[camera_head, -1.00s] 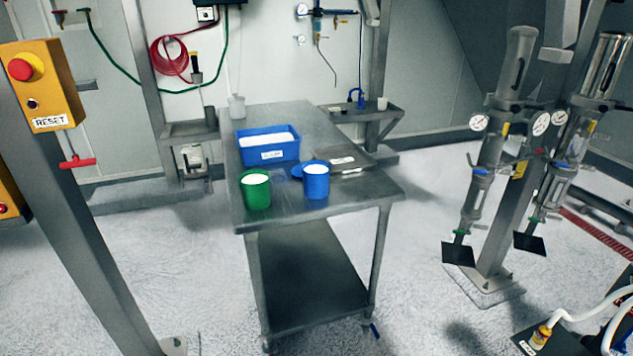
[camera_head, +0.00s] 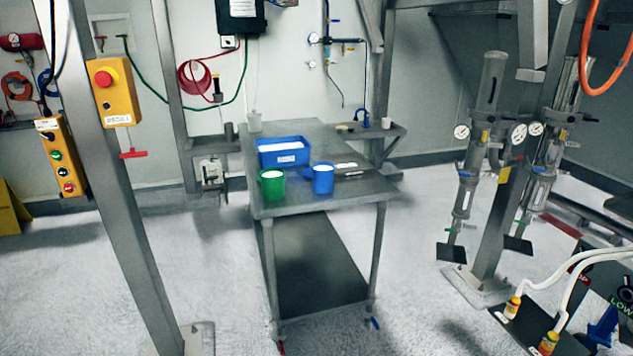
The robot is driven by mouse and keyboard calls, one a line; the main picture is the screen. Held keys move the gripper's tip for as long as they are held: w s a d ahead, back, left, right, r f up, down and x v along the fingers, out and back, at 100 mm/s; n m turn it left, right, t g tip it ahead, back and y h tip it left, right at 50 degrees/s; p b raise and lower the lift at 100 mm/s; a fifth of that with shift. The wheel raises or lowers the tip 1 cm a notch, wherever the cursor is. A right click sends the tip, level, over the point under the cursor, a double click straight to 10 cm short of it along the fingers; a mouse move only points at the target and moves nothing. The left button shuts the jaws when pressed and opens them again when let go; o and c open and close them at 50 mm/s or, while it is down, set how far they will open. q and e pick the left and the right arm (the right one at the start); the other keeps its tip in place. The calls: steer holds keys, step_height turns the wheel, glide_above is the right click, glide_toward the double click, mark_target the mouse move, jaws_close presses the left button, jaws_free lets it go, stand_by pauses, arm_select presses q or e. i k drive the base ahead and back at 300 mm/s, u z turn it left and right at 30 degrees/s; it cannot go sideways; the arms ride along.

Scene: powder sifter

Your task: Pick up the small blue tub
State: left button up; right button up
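A rectangular blue tub (camera_head: 283,160) with a white label sits on the metal table (camera_head: 330,203), towards its left side, with white material in it. A round blue container (camera_head: 322,181) with white contents stands in front of it, to the right. A round green container (camera_head: 272,188) with white contents stands to the left of the round blue one. The containers are upright. Neither of my grippers is in view.
A steel post (camera_head: 112,210) with an emergency-stop box (camera_head: 114,92) stands left of the table. Sifter columns (camera_head: 470,180) stand to the right. White hoses (camera_head: 575,285) are at the lower right. Floor (camera_head: 400,290) in front of the table is open.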

mark_target(322, 172)
steer(key=u, duration=0.6)
steer(key=i, duration=1)
steer(key=u, duration=0.35)
